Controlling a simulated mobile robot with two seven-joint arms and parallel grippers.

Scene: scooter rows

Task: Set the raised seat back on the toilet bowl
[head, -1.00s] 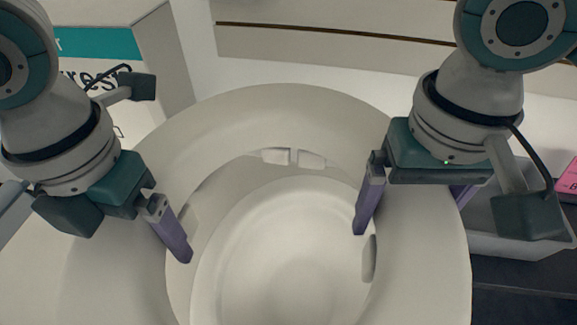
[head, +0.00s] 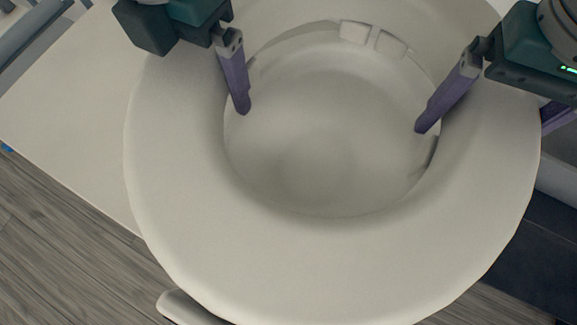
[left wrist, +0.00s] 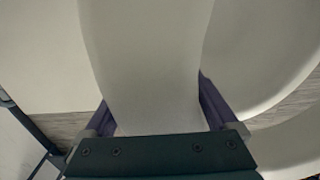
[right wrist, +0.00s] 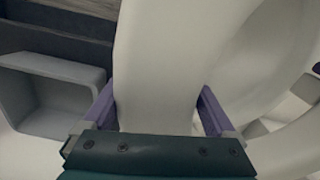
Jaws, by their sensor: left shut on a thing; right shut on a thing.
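The toilet seat (head: 330,265) is a wide cream ring that fills much of the head view. My left gripper (left wrist: 155,95) is shut across its left side, one finger inside the opening. My right gripper (right wrist: 158,92) is shut across its right side the same way. The white bowl (head: 315,150) shows through the opening, with two small pale pieces (head: 372,39) at its back edge. A pale part shows below the seat's lower left edge. How far the seat stands above the bowl rim cannot be told. The outer fingers are largely hidden in the head view.
A pale flat surface (head: 70,115) lies left of the seat, with grey wooden floor (head: 60,245) in front. A grey open bin (right wrist: 50,70) stands close by on the right arm's side, with dark surfaces (head: 535,265) near it.

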